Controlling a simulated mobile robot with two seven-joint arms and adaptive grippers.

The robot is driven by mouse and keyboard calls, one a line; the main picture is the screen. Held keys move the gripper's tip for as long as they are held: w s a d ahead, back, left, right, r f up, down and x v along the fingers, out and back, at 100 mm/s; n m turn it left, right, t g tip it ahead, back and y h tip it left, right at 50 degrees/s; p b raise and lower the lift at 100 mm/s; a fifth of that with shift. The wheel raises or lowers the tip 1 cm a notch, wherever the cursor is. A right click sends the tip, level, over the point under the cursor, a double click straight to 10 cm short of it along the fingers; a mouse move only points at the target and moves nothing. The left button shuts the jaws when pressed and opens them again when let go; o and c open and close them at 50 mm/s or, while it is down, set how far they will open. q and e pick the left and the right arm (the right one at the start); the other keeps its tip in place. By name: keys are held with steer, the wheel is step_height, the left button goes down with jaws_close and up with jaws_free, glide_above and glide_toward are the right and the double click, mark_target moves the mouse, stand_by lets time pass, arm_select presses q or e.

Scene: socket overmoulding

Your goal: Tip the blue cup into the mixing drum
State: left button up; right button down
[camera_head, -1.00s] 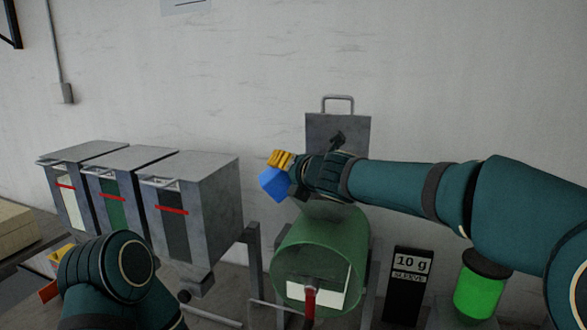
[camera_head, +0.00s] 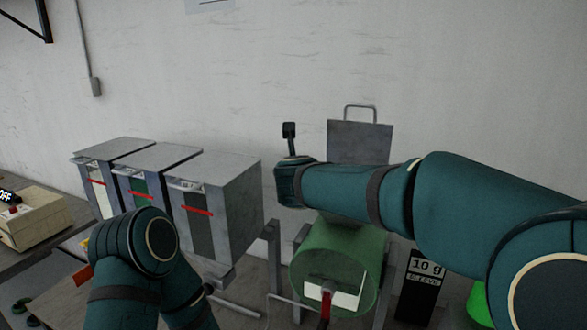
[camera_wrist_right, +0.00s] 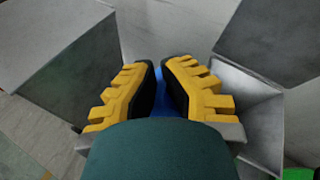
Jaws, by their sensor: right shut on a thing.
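The green mixing drum (camera_head: 334,240) stands right of centre in the head view, with a white area at its front and a red handle below. My right arm reaches in from the right, and its wrist is above and left of the drum. The right gripper's fingers are hidden in the head view. In the right wrist view my right gripper (camera_wrist_right: 160,72) has its yellow fingers closed on the blue cup (camera_wrist_right: 158,76). Only a narrow blue strip of the cup shows between them. My left arm is at the lower left; its gripper is out of sight.
Three grey bins (camera_head: 215,175) with red bars stand left of the drum. A grey metal panel with a handle (camera_head: 360,140) is behind it. A black "10 g sleeve" sign (camera_head: 420,285) stands to its right. A beige box (camera_head: 35,220) is at far left.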

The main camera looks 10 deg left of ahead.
steer(key=shift+d+r+n+p, duration=0.1)
steer(key=shift+r+n+p, duration=0.3)
steer(key=shift+r+p, duration=0.65)
steer(key=shift+f+n+h, duration=0.15)
steer(key=shift+n+h, duration=0.15)
steer(key=shift+r, duration=0.2)
steer(key=shift+r+n+h, duration=0.5)
steer(key=shift+r+n, duration=0.05)
steer(key=shift+n, duration=0.25)
steer(key=shift+r+n+h, duration=0.3)
steer(key=shift+r+n, duration=0.1)
steer(key=shift+f, duration=0.1)
